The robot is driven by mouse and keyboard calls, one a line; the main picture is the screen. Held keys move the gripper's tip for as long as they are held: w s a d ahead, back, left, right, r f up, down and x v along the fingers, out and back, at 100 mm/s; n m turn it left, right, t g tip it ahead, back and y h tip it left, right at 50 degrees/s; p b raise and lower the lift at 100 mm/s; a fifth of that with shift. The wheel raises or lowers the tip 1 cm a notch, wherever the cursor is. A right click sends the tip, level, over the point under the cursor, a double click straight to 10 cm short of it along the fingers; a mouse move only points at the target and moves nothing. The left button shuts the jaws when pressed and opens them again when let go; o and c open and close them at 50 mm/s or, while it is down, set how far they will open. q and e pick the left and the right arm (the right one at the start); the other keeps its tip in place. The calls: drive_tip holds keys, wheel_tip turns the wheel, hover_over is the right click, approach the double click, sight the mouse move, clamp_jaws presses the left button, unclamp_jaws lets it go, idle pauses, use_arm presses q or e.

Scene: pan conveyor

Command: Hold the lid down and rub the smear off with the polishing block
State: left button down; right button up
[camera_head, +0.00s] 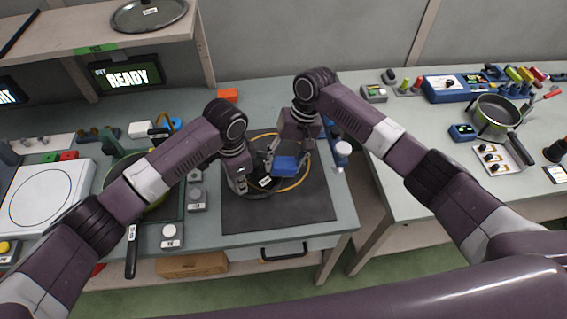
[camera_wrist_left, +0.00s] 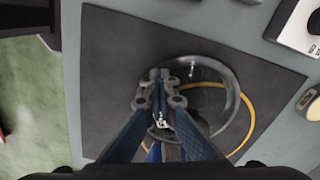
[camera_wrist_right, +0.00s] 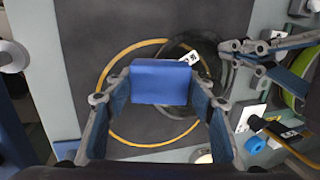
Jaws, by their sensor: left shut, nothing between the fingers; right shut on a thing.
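A clear, dark-rimmed lid (camera_wrist_left: 222,82) lies on the dark mat (camera_head: 310,203); a yellow ring (camera_head: 302,180) shows on the mat, partly under it. A white label (camera_wrist_right: 184,62) shows at the lid. My left gripper (camera_wrist_left: 160,76) is shut and empty, its tips over the lid; I cannot tell whether they touch it. It also shows in the right wrist view (camera_wrist_right: 248,50). My right gripper (camera_wrist_right: 158,100) is shut on the blue polishing block (camera_wrist_right: 160,80), held over the ring beside the left gripper. I cannot make out a smear.
A green pan (camera_head: 122,172) stands left of the mat, partly behind my left arm. A white-topped post (camera_head: 342,150) stands right of the mat. A shelf (camera_head: 95,27) holds another lid (camera_head: 150,14). The mat's front is clear.

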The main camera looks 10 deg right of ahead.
sight(320, 206)
drive_tip(key=shift+v, duration=2.65)
drive_tip(key=shift+v, duration=1.5)
drive_tip(key=shift+d, duration=0.1)
drive_tip(key=s+d+f+h, duration=0.1)
drive_tip(key=s+d+h, duration=0.15)
drive_tip(key=s, duration=0.35)
drive_tip(key=s+d+h, duration=0.1)
drive_tip(key=s+d, duration=0.3)
drive_tip(key=s, duration=0.1)
drive_tip(key=shift+t+y, duration=0.25)
drive_tip(key=shift+t, duration=0.15)
drive_tip(key=f, duration=1)
drive_tip(key=shift+s+a+f, duration=0.15)
drive_tip(key=shift+s+f, duration=0.05)
drive_tip(key=shift+s, duration=0.05)
